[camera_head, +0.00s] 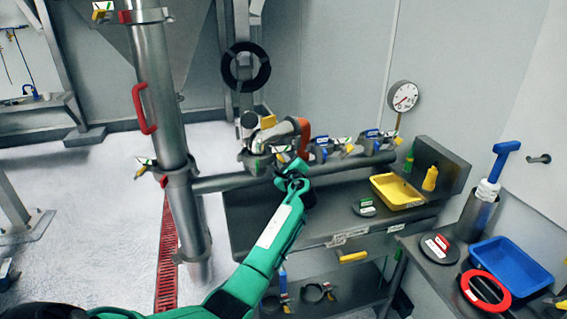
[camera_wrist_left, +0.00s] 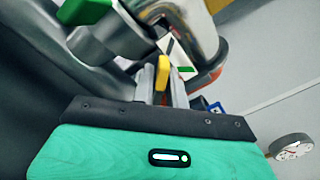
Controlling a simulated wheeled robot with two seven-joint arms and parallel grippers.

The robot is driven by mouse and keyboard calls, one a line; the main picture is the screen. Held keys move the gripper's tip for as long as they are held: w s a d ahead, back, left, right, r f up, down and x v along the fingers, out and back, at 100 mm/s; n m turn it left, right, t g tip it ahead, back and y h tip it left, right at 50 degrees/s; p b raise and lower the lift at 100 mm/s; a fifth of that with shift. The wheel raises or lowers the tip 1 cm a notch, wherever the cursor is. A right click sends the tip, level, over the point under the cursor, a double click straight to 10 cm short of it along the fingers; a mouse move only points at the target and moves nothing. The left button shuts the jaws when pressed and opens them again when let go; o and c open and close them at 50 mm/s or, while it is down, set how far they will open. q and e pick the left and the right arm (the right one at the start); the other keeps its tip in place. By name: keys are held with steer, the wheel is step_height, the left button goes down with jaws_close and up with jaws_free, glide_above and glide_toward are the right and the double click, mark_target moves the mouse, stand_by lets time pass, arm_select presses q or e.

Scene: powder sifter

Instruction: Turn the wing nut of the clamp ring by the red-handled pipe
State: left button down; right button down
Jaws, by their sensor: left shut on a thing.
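A grey vertical pipe (camera_head: 152,75) with a red handle (camera_head: 141,108) stands at the left of the head view. A clamp ring (camera_head: 166,176) with a yellow piece sits low on it. My left gripper (camera_head: 286,164) is to its right, at a clamp on the horizontal pipe (camera_head: 228,181), below a red-orange pipe part (camera_head: 304,132). In the left wrist view my left gripper (camera_wrist_left: 161,80) is shut on a yellow piece, apparently a wing nut (camera_wrist_left: 162,71), beside a white and green tag (camera_wrist_left: 177,52). The clamp is mostly hidden by the gripper. My right gripper is out of view.
Blue-marked valves (camera_head: 322,148) stand right of the gripper above the metal bench. A yellow tray (camera_head: 374,183) and a yellow bottle (camera_head: 430,178) stand there too. A blue tray (camera_head: 540,273) and a red ring (camera_head: 469,293) lie at far right.

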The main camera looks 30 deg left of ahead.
arm_select(q)
steer(key=c, duration=1.6)
jaws_free()
steer(key=shift+o, duration=0.3)
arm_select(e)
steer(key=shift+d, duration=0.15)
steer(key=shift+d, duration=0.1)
